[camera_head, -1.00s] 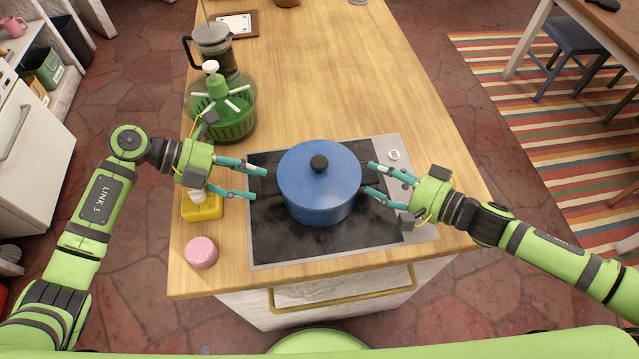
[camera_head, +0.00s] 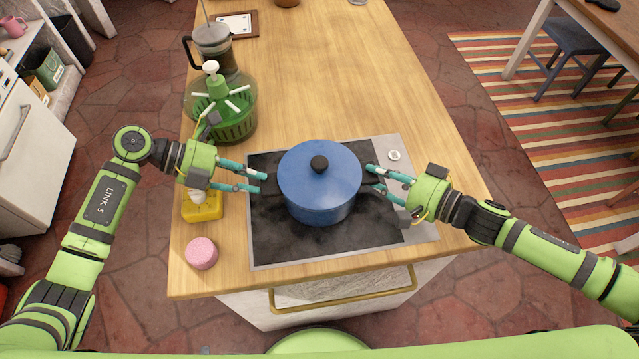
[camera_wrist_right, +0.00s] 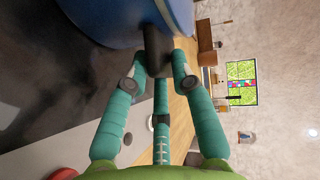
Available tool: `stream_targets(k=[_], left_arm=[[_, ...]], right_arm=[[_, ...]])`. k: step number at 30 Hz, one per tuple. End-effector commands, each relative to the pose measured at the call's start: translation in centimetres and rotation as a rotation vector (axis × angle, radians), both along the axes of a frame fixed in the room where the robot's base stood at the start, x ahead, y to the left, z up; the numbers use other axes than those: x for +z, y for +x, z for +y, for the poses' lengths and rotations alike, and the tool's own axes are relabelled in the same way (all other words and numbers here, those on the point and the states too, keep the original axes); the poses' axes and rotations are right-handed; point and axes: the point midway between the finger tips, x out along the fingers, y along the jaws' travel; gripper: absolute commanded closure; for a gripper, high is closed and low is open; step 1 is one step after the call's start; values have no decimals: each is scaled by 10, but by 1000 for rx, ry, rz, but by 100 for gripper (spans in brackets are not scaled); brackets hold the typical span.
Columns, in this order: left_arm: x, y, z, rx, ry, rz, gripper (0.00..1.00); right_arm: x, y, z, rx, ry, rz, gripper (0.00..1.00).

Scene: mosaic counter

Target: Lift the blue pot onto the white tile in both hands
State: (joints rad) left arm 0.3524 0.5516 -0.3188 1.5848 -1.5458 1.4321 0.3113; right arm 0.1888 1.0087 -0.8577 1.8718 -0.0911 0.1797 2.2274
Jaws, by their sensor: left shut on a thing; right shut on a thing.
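The blue pot (camera_head: 318,190), lidded with a dark knob, stands upright on the black cooktop (camera_head: 280,243). My left gripper (camera_head: 264,182) is shut on the pot's left handle, which is mostly hidden. My right gripper (camera_head: 371,178) is shut on the dark right handle (camera_wrist_right: 156,45), seen between its fingers in the right wrist view, beside the blue pot wall (camera_wrist_right: 125,20). A white square in a brown frame (camera_head: 236,25), perhaps the white tile, lies at the counter's far left end.
A green salad spinner (camera_head: 236,122) and a French press (camera_head: 213,50) stand behind my left gripper. A yellow dispenser (camera_head: 203,207) and a pink round item (camera_head: 201,253) are at the counter's left edge. The wooden counter (camera_head: 320,80) behind the pot is clear.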

Motion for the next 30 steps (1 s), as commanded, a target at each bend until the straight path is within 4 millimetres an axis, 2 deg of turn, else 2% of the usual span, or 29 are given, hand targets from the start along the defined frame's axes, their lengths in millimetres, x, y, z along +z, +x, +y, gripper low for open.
stream_targets(k=[16, 30], left_arm=[[49, 0, -3, -8, -10, -8, 100], [53, -1, -4, -11, -12, -8, 100]], right_arm=[[46, -1, 3, 7, 4, -4, 100], [50, -2, 3, 8, 5, -3, 100]])
